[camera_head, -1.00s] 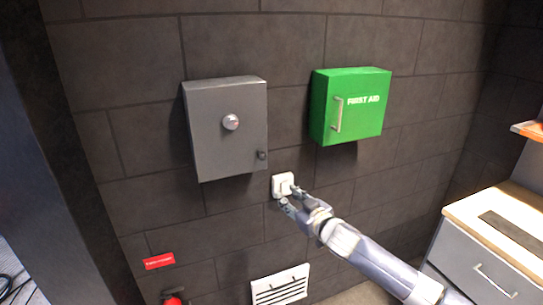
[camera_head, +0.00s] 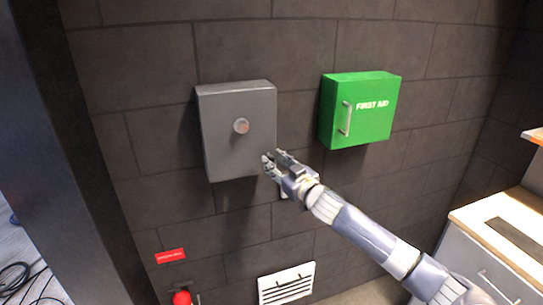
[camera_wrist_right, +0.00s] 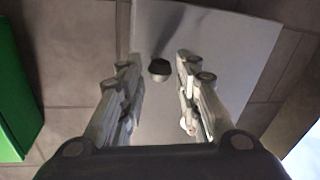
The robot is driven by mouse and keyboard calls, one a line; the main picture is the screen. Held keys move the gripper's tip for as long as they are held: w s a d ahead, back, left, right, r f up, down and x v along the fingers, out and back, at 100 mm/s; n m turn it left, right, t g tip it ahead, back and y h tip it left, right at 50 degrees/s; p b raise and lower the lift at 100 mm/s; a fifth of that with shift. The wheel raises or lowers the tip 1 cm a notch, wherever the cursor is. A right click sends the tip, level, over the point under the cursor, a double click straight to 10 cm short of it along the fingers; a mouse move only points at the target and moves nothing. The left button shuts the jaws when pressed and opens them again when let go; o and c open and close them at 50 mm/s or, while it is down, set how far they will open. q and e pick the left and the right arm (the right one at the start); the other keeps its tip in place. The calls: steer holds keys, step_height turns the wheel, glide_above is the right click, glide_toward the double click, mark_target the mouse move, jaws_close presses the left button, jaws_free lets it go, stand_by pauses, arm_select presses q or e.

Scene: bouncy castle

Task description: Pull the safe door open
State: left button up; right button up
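The grey safe (camera_head: 225,150) is fixed to the dark wall, and its door looks shut. My right gripper (camera_head: 272,158) is at the door's lower right corner and hides the small dark knob there in the head view. In the right wrist view, the dark knob (camera_wrist_right: 159,68) shows in the gap between the two open fingers, with space on both sides. I cannot tell if the fingertips reach past it. My left gripper is not in view.
A green first aid box (camera_head: 360,110) hangs to the right of the safe. A white vent (camera_head: 286,284) and a red sign (camera_head: 170,256) are lower on the wall. A counter with drawers (camera_head: 500,235) stands at the right.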

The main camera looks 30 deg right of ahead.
steer(key=shift+w+p, duration=0.3)
steer(key=shift+w, duration=1.05)
jaws_close()
